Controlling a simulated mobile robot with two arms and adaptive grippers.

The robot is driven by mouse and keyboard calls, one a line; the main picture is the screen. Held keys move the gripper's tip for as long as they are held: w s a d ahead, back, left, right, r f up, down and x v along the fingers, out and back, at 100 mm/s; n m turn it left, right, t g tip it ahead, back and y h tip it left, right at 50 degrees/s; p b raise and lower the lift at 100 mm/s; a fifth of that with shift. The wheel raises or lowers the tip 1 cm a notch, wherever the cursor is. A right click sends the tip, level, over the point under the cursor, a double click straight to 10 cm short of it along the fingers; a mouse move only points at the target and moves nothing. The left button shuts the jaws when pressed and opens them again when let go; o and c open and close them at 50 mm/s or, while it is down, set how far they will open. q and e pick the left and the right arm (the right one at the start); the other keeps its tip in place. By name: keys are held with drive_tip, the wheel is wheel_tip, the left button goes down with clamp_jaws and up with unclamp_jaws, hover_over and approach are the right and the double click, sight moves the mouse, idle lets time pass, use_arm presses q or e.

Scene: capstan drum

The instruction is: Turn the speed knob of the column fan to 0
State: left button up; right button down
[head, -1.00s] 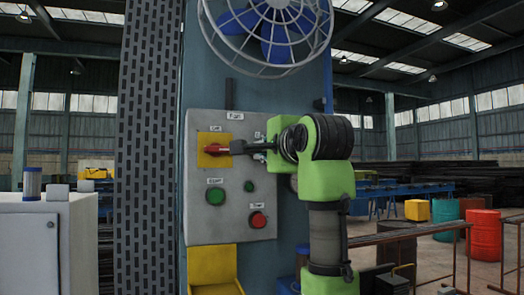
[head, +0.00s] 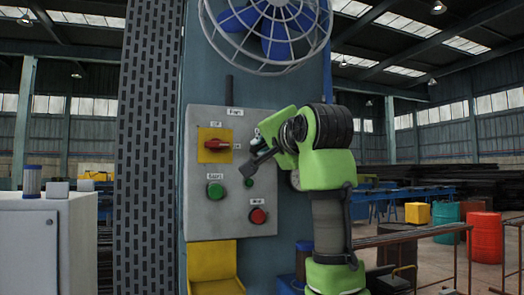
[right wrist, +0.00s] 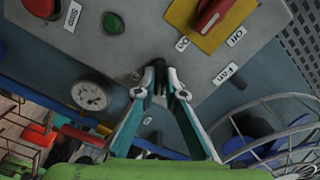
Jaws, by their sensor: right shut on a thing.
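The column fan's control panel (head: 220,220) faces me, below the caged blue fan (head: 272,25). My right gripper (head: 259,142) is at the panel's upper right, right of the red switch (head: 215,145) on its yellow plate. In the right wrist view its two fingers (right wrist: 160,75) meet at the panel, shut on a small dark knob (right wrist: 149,73). My left gripper is not in view.
Below on the panel are a green button (head: 215,191), a small green lamp (head: 249,183) and a red button (head: 258,216). A round gauge (right wrist: 88,95) is beside the panel. A yellow bin (head: 213,262) hangs underneath. A grey cabinet (head: 40,240) stands at left.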

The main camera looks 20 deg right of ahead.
drive_tip(key=n+b, duration=0.1)
drive_tip(key=n, duration=0.5)
drive_tip(key=shift+f+n, duration=0.15)
drive_tip(key=shift+n, duration=0.15)
drive_tip(key=n+b, duration=0.1)
drive_tip(key=n, duration=0.4)
idle(0.4)
drive_tip(key=c, duration=2.1)
unclamp_jaws()
drive_tip(key=s, duration=1.2)
drive_tip(key=shift+d, duration=0.2)
